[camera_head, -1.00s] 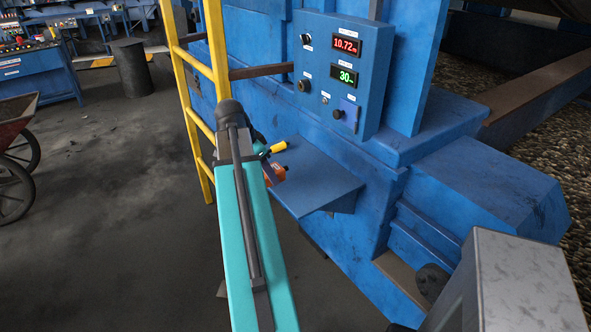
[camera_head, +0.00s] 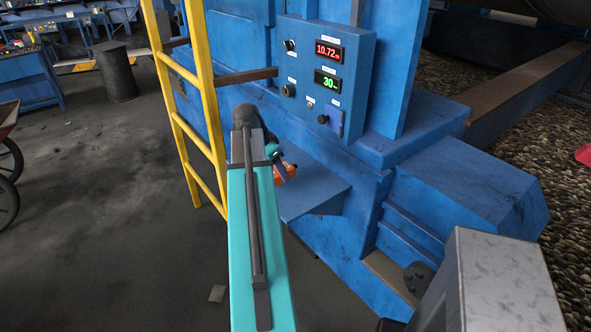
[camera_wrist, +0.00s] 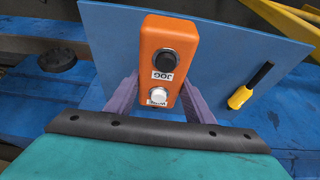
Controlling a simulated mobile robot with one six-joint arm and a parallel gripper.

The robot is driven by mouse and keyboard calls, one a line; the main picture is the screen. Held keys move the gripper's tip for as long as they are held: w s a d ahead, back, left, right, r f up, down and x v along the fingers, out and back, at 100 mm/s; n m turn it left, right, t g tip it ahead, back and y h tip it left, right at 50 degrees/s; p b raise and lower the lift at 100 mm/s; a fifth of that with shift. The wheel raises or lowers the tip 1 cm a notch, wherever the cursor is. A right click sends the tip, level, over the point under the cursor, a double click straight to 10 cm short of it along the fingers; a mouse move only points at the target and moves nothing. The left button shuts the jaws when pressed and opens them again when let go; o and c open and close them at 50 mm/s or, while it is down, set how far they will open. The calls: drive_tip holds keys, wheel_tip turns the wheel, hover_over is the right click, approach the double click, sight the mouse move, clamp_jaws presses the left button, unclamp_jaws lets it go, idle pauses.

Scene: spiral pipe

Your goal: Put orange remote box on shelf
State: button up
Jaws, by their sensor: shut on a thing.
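The orange remote box (camera_wrist: 166,60) has a black button, a white button and a JOG label. My gripper (camera_wrist: 160,88) is shut on the box, with a finger on each side of it. In the head view the box (camera_head: 289,170) shows just past the end of my arm, at the left side of the blue shelf (camera_head: 320,192). In the wrist view the shelf (camera_wrist: 108,35) lies behind the box. I cannot tell whether the box touches the shelf.
A tool with a yellow handle (camera_wrist: 240,97) is on the shelf, right of the box in the wrist view. A yellow ladder (camera_head: 205,95) stands left of my arm. A blue control panel (camera_head: 325,85) with lit displays is above the shelf.

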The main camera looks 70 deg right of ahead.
sight(296, 165)
drive_tip(key=s+d, duration=0.1)
drive_tip(key=d, duration=0.1)
drive_tip(key=s+d+p, duration=0.1)
drive_tip(key=d, duration=0.1)
drive_tip(key=s+d+p, duration=0.1)
drive_tip(key=s+d, duration=0.1)
drive_tip(key=shift+s+d+f, duration=0.1)
drive_tip(key=shift+f, duration=0.25)
drive_tip(key=shift+f+p, duration=0.5)
drive_tip(key=shift+f, duration=0.2)
drive_tip(key=shift+f+p, duration=0.4)
drive_tip(key=shift+f, duration=0.65)
drive_tip(key=shift+f, duration=0.15)
drive_tip(key=o, duration=1.3)
